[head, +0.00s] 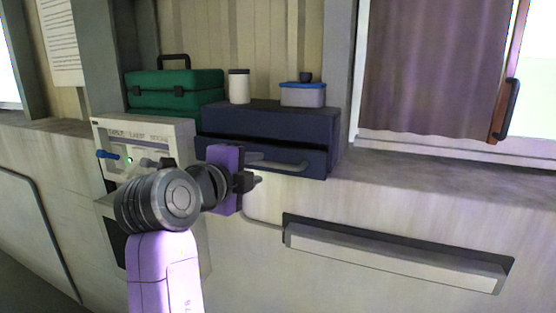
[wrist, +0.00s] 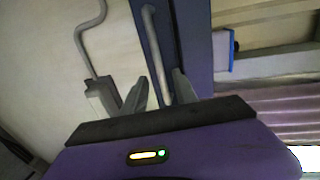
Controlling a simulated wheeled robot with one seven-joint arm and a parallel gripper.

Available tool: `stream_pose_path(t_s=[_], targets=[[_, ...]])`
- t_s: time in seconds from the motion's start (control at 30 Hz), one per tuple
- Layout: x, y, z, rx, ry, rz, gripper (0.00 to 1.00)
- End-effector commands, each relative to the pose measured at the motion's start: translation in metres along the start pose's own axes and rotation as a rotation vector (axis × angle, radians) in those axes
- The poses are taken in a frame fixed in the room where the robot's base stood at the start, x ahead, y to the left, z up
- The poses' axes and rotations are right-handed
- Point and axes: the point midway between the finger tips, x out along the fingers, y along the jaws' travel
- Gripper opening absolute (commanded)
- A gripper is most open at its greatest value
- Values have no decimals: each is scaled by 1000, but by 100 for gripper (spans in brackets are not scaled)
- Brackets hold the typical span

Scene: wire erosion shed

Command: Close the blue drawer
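The blue drawer (head: 310,163) is in the dark blue cabinet (head: 280,122) on the ledge in the head view. Its front seems to stand out a little, with a dark line along its top. Its grey bar handle (head: 285,166) runs across the front. My gripper (head: 256,181) is at the left part of the handle and hides the drawer's left part. In the wrist view the fingers of my gripper (wrist: 155,92) are apart, with the handle (wrist: 153,45) running in between them. I cannot tell whether they touch it. The blue front (wrist: 192,40) lies just beyond.
A white canister (head: 239,87) and a blue-lidded grey box (head: 303,96) stand on the cabinet. A green toolbox (head: 175,92) and a control panel (head: 140,135) are to the left. A long grey bar (head: 395,260) juts from the wall below right. The ledge right is clear.

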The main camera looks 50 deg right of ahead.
Motion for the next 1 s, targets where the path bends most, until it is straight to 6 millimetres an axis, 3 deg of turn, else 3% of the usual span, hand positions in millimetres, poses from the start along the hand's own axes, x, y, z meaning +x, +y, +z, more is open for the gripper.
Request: stream_pose_path(t_s=[0.4,0.8,0.83,1.0], targets=[[59,-2,-1,-2,2,2,34],[69,0,0,-1,0,1,34],[69,0,0,-1,0,1,32],[69,0,0,-1,0,1,0]])
